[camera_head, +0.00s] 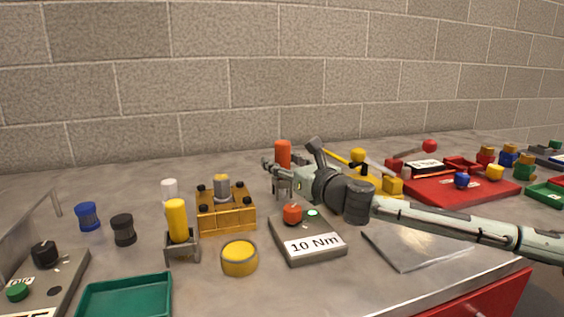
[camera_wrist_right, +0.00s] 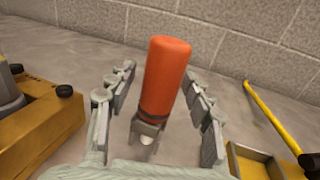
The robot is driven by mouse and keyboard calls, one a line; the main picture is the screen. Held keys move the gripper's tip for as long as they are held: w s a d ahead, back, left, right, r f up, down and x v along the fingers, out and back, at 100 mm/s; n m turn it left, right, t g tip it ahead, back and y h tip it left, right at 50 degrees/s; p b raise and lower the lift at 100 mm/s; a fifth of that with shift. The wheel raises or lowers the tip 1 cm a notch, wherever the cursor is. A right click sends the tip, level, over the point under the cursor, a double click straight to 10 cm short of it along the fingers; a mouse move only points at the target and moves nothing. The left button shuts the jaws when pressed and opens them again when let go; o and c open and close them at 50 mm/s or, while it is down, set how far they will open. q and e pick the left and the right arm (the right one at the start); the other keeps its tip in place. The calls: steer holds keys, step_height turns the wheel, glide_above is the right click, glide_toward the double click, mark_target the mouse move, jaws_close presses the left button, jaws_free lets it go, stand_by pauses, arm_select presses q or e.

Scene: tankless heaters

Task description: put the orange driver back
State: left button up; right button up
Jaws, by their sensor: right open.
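The orange driver (camera_head: 283,153) stands upright at the back of the bench, behind the 10 Nm box. In the right wrist view the orange driver (camera_wrist_right: 166,78) sits in a small grey holder (camera_wrist_right: 147,137), its lower end hidden there. My right gripper (camera_head: 289,160) is open, with one finger on each side of the driver. In the right wrist view the fingers of my right gripper (camera_wrist_right: 158,80) show gaps to the orange handle on both sides. My left gripper is not in view.
A yellow driver (camera_head: 177,220) stands in a similar grey holder. A yellow block (camera_head: 226,212) is left of my gripper; the 10 Nm box (camera_head: 307,244) is in front. A yellow lever (camera_wrist_right: 271,118) is close on the right. A brick wall (camera_head: 250,70) rises behind.

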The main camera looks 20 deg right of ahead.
mark_target(284, 166)
steer(key=shift+s+f, duration=0.15)
steer(key=v, duration=0.4)
steer(key=b+v, duration=0.1)
steer(key=v, duration=0.1)
steer(key=shift+s+a, duration=0.15)
steer(key=shift+s, duration=0.75)
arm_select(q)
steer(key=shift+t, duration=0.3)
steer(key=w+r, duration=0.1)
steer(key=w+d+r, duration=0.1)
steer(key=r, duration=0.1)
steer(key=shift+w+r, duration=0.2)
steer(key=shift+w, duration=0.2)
